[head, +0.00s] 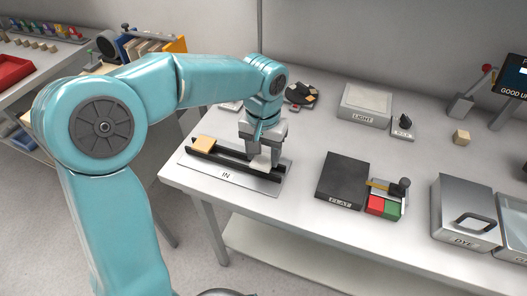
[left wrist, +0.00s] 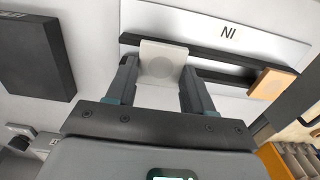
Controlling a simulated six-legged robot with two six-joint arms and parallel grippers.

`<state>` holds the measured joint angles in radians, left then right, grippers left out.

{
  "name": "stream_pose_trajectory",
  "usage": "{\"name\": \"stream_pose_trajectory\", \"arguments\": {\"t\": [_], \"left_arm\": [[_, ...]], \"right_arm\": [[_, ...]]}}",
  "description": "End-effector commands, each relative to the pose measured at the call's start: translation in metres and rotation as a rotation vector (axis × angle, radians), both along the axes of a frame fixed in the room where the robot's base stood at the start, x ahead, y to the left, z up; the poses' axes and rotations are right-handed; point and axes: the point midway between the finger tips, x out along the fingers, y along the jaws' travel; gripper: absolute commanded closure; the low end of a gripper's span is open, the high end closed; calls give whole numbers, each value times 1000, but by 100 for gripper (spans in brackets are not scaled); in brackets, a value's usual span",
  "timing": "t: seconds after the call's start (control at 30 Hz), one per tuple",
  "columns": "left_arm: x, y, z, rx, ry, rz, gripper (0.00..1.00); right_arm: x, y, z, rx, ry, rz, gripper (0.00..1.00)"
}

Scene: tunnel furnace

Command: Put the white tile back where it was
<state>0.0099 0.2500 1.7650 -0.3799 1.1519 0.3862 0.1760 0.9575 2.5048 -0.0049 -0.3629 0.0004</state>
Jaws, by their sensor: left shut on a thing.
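The white tile (head: 260,161) is between the fingers of my left gripper (head: 263,147), at the right end of the black rails of the IN plate (head: 213,172). In the left wrist view the tile (left wrist: 163,60) shows a faint round mark, and the fingers of my left gripper (left wrist: 161,75) are shut on its two sides. It overlaps the rails there; I cannot tell whether it rests on the plate or is just above it. A tan tile (head: 204,142) lies at the left end of the rails. My right gripper is not in view.
Right of the IN plate are a dark FLAT block (head: 341,178) and a red-green pad (head: 383,206) with a lever. The DYE box (head: 464,212) is at right. The table between is clear.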

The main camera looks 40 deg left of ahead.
Motion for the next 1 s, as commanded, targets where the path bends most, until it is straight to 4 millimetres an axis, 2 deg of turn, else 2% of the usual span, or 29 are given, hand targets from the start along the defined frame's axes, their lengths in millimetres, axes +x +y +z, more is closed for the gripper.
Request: {"name": "stream_pose_trajectory", "arguments": {"t": [0.47,0.5,0.53,0.57,0.83,1.0], "left_arm": [[0,0,-12,0,0,0,83],[0,0,-12,0,0,0,35],[0,0,-12,0,0,0,25],[0,0,-12,0,0,0,22],[0,0,-10,0,0,0,22],[1,0,10,0,-4,0,22]], "right_arm": [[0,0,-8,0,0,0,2],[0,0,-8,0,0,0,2],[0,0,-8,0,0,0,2],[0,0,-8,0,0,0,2],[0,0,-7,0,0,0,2],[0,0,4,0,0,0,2]]}}
